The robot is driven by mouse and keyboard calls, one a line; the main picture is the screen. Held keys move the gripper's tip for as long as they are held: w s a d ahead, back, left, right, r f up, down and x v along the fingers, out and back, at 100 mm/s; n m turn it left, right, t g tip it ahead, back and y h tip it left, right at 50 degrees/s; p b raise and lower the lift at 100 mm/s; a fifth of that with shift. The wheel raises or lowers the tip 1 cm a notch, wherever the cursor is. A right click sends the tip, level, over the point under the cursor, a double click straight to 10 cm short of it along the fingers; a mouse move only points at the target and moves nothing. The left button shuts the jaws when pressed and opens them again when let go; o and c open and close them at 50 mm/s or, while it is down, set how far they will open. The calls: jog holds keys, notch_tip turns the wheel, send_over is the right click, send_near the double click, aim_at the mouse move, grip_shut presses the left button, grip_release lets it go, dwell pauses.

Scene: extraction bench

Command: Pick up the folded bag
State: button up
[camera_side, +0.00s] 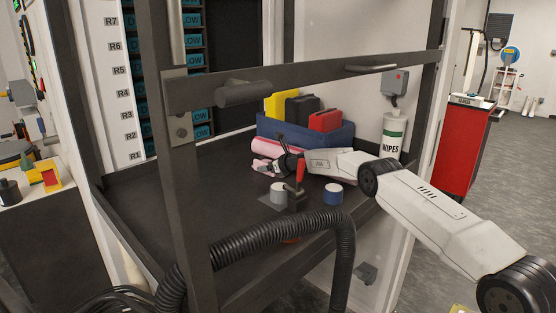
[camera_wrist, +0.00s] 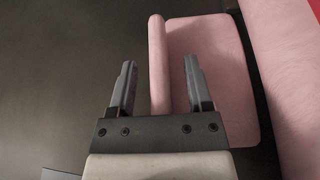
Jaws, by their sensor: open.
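The folded bag is pink and lies flat on the dark bench top, with a raised rounded fold along its left edge in the wrist view (camera_wrist: 215,50). In the side view only part of the bag (camera_side: 262,167) shows, beside and below my gripper. My gripper (camera_wrist: 159,65) is open, its two fingers on either side of the raised fold, with nothing visibly clamped. The left finger is over bare bench and the right finger over the flat part. My gripper is small and dark in the side view (camera_side: 279,150). I cannot tell whether the fingers touch the bag.
A pink roll (camera_wrist: 287,75) lies right of the bag. Behind are a blue bin (camera_side: 340,137) with yellow, black and red items, and a wipes canister (camera_side: 393,137).

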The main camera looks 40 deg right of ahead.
dwell(0.4)
grip_shut()
jog(key=shift+r, duration=0.1)
jog(key=shift+a+r, duration=0.4)
jog(key=shift+a, duration=0.05)
notch_tip(320, 180, up, 11)
jog(key=a, duration=1.9)
jog(key=shift+f, duration=0.25)
